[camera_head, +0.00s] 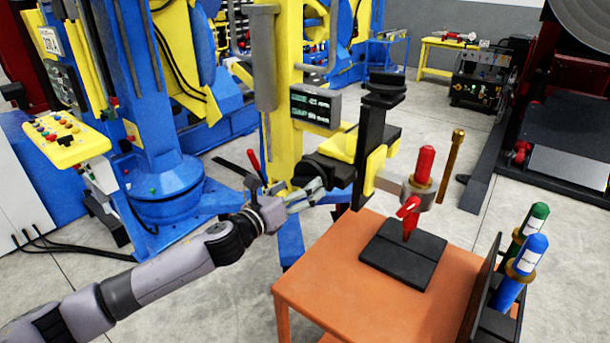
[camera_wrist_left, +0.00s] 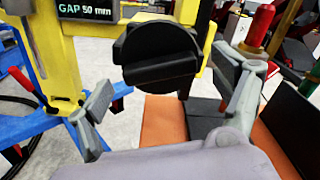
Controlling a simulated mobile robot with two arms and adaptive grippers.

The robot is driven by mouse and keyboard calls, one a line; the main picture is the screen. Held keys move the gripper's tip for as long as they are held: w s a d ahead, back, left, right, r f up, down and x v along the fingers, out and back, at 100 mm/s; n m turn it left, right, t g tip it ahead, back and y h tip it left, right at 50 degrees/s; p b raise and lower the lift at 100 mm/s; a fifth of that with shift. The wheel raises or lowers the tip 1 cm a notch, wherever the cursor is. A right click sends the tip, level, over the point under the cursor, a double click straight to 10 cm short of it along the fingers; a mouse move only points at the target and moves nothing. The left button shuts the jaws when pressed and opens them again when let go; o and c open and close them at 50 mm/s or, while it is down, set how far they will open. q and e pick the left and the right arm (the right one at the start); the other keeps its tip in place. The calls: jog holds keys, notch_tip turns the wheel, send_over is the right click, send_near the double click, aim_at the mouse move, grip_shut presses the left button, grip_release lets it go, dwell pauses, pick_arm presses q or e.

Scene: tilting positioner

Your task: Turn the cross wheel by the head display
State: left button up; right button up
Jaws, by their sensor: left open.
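The display (camera_head: 315,104) is a dark box on the yellow column; in the left wrist view (camera_wrist_left: 84,10) its lower line reads GAP 50 mm. Below and right of it is a round black hand wheel (camera_head: 322,168) with a raised bar across its face; it also shows in the left wrist view (camera_wrist_left: 160,52). I cannot make out a full cross shape on it. My left gripper (camera_head: 312,190) is open in front of this wheel. In the left wrist view its fingers are spread wide to either side, with the wheel ahead between them, apparently untouched. My right gripper is not in view.
An orange table (camera_head: 330,285) with a black plate (camera_head: 403,254) stands at the front right. A red-capped torch (camera_head: 423,168) is held above the plate. Another black knob (camera_head: 384,86) sits higher up. A red-handled lever (camera_head: 253,162) is just left of my gripper.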

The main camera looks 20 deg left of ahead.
pick_arm(q)
jog(key=shift+x, duration=1.1)
jog(key=shift+w, duration=0.3)
jog(key=shift+d, duration=0.1)
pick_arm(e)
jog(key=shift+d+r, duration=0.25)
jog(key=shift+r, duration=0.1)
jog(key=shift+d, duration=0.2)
pick_arm(q)
jog(key=c, duration=0.9)
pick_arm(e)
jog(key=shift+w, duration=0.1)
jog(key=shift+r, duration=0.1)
